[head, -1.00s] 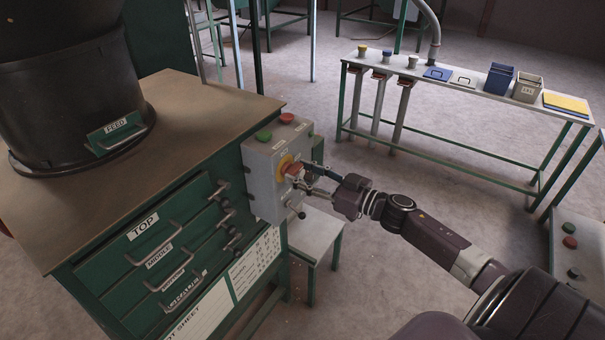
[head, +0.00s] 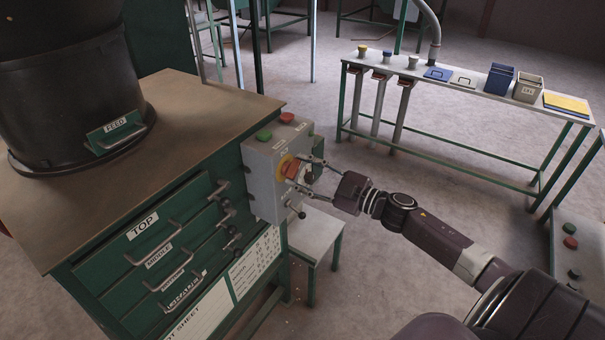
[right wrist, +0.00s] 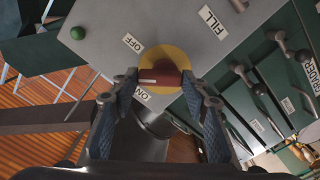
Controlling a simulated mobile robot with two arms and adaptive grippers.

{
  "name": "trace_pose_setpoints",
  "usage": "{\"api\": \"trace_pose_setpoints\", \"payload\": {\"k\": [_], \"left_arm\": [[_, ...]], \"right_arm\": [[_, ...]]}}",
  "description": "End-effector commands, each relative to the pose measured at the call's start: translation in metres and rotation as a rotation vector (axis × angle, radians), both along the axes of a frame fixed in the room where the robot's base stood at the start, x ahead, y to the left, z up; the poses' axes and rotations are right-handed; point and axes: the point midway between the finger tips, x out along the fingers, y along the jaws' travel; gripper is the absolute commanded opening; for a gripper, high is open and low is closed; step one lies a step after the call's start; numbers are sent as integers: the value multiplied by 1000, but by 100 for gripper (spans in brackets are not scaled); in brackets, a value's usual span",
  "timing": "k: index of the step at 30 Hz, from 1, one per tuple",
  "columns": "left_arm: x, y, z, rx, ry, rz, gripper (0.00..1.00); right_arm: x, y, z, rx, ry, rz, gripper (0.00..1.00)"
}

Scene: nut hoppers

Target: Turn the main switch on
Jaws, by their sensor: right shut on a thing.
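The main switch is a red knob (head: 291,170) on a yellow round plate, on the front of a grey control box (head: 262,185) at the cabinet's right end. My right gripper (head: 304,173) reaches it from the right, its two fingers spread one above the other. In the right wrist view, the fingers are shut on the red knob (right wrist: 160,78), one on each side. A white mark on the knob points left in that view, between the OFF label (right wrist: 133,42) and the ON label (right wrist: 142,95). My left gripper is not in view.
A green button (head: 264,136) and a red button (head: 287,118) sit on top of the box. A small lever (head: 298,212) sticks out below the switch. A feed hopper (head: 70,110) stands on the cabinet top. A long bench (head: 465,92) stands at the back right.

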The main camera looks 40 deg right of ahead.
Motion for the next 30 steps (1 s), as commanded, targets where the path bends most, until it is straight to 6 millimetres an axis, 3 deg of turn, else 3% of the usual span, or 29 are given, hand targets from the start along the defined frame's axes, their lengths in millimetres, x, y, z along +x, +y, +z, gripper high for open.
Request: {"api": "trace_pose_setpoints", "payload": {"k": [18,30], "left_arm": [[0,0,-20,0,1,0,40],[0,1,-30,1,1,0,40]], "right_arm": [[-1,3,1,-529,-220,1,17],[-2,5,1,-756,-312,1,17]]}}
